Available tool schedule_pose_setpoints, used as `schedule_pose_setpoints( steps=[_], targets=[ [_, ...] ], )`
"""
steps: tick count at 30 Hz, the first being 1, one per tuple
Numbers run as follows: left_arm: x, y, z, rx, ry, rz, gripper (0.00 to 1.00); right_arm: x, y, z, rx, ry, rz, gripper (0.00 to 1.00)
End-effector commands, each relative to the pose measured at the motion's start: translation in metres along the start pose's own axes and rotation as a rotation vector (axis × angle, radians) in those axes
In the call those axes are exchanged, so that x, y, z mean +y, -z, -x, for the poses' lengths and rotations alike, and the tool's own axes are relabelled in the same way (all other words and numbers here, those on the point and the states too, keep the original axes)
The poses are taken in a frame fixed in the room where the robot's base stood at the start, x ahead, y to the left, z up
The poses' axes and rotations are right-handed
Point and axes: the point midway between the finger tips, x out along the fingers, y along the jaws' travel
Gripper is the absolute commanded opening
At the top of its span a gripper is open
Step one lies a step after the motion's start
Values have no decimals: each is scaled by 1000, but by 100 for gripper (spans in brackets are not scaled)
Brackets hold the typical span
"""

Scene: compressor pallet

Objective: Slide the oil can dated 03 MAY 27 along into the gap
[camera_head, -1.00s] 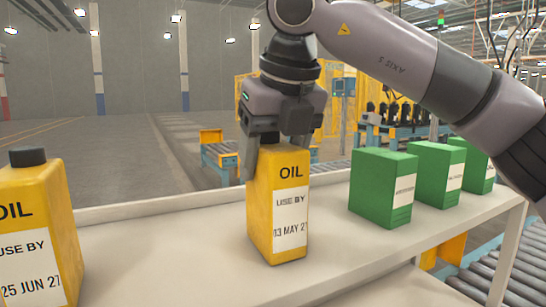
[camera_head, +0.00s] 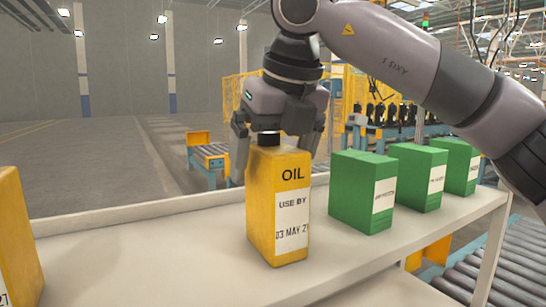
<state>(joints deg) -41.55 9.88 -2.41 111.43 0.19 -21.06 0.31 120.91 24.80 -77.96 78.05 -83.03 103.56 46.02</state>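The yellow oil can (camera_head: 277,212) stands upright on the pale shelf. Its label reads OIL, USE BY and what looks like 03 MAY 27. My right gripper (camera_head: 271,160) is over its top, with the fingers spread wide on either side. The can's dark cap shows between the fingers, and I see no clear grip on the can. The far finger is partly hidden behind the can. My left gripper is not in view.
Several green boxes (camera_head: 361,190) stand in a row to the right of the can, with a narrow space before the nearest. Another yellow can (camera_head: 18,245) is cut off at the left edge. The shelf (camera_head: 140,255) is bare between the two cans. A roller conveyor (camera_head: 505,262) lies beyond at right.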

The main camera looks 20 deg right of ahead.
Motion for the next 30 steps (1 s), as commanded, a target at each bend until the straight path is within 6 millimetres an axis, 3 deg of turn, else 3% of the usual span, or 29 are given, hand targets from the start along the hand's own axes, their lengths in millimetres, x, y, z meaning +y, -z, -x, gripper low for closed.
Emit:
schedule_pose_setpoints(
  steps=[1,8,21,30],
  targets=[
    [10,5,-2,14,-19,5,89,0,0,-1,1,0,0,94],
    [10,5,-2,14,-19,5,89,0,0,0,2,1,-1,94],
    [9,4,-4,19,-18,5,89,2,2,64,-3,2,0,94],
    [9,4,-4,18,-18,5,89,2,3,74,-1,2,1,94]
  ],
)
